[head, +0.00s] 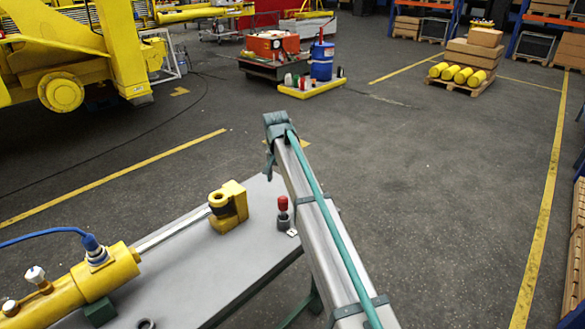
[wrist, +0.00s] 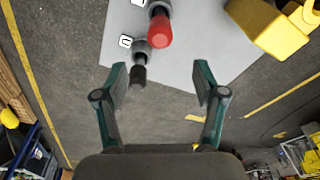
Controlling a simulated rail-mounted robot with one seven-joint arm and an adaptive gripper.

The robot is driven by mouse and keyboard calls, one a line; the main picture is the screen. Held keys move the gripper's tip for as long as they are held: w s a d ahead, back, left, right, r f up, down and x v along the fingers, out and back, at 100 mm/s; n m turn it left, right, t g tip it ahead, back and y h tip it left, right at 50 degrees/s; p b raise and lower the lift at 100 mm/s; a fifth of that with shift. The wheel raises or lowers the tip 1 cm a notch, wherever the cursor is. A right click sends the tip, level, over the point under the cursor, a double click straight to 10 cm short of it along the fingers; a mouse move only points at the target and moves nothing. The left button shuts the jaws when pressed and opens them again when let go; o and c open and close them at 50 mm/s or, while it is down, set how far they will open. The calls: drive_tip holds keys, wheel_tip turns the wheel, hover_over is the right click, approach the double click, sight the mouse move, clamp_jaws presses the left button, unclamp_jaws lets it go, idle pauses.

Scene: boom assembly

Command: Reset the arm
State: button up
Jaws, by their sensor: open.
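My gripper (wrist: 160,80) is open in the wrist view, its two green fingers apart with nothing held between them. Beyond the fingers is the grey table top (wrist: 190,60). A red-handled tool (wrist: 160,30) and a small dark piece (wrist: 139,75) show ahead of the fingers, apart from them as far as I can tell. The red-handled tool (head: 283,207) stands upright on the table just left of my arm.
A yellow hydraulic cylinder (head: 105,272) with a rod and yellow end eye (head: 229,206) lies on the table (head: 235,262). A blue hose (head: 45,235) runs to it. A cart (head: 275,65) and a loaded pallet (head: 462,86) stand farther back.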

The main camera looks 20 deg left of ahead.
drive_tip(key=s+d+f+n+g, duration=0.1)
drive_tip(key=s+d+f, duration=0.6)
drive_tip(key=d+f, duration=0.4)
drive_tip(key=s+d+f+n+g, duration=0.1)
drive_tip(key=s+d+f, duration=0.7)
drive_tip(key=f, duration=0.5)
drive_tip(key=s+d+f+n+g, duration=0.1)
drive_tip(key=s+d+f, duration=0.5)
drive_tip(key=d+f, duration=0.5)
drive_tip(key=s+d+f+m+g, duration=0.1)
drive_tip(key=s+d+f, duration=0.3)
drive_tip(key=s, duration=0.7)
drive_tip(key=s+d+f+m+g, duration=0.1)
drive_tip(key=s+d+f+g, duration=0.1)
drive_tip(key=s+d+f, duration=0.3)
drive_tip(key=s+d+f+m+g, duration=0.1)
drive_tip(key=s+d+f, duration=0.3)
drive_tip(key=s+d, duration=0.6)
drive_tip(key=s+g, duration=0.1)
drive_tip(key=s, duration=0.8)
drive_tip(key=shift+s+f, duration=0.25)
drive_tip(key=shift+a, duration=0.1)
